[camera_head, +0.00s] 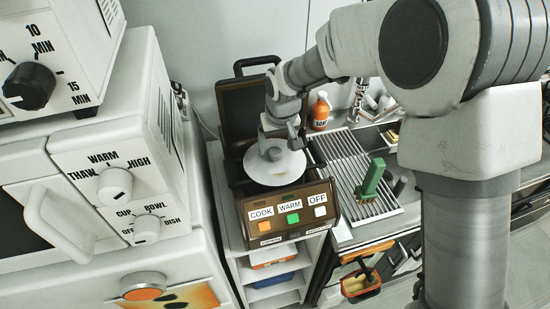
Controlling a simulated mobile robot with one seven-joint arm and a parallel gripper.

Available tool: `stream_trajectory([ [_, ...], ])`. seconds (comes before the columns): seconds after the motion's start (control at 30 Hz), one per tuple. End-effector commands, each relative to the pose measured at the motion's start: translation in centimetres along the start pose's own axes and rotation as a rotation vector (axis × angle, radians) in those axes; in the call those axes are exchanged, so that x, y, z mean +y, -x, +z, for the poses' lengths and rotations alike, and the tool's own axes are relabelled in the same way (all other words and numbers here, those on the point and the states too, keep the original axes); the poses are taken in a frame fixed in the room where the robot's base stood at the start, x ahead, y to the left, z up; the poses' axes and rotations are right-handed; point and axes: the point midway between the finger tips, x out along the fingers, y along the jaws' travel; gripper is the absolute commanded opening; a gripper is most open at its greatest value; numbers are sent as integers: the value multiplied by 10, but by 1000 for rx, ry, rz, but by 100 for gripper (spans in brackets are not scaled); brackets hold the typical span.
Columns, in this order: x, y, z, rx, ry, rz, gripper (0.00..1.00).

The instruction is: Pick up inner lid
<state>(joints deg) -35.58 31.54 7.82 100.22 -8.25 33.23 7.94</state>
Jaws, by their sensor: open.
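The inner lid (275,176) looks like a round pale disc lying over the top of the brown cooker (247,219). The cooker's front carries COOK, WARM and OFF labels with orange, green and white buttons. Its dark outer lid (238,100) stands raised at the back, with a black handle on top. My gripper (273,152) is open and points down over the middle of the disc. It hides part of the disc's centre and back. I cannot tell whether the fingers touch it or sit around a knob.
White appliances with dials (112,187) fill the left side. Right of the cooker is a ribbed drainboard (345,160) with a green brush-like object (371,179). An orange-red soap bottle (320,111) stands behind. A shelf (273,281) is below the cooker.

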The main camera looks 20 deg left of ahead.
Motion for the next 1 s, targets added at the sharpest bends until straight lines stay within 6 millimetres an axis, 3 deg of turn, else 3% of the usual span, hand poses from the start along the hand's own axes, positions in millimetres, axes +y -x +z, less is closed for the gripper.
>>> stream_trajectory([
  [0.2,-1,-25,-1,0,2,0,80],
  [0.5,-1,-29,0,1,1,0,80],
  [0.93,-1,-29,0,1,1,0,3],
  [1.0,-1,-29,0,1,1,0,0],
])
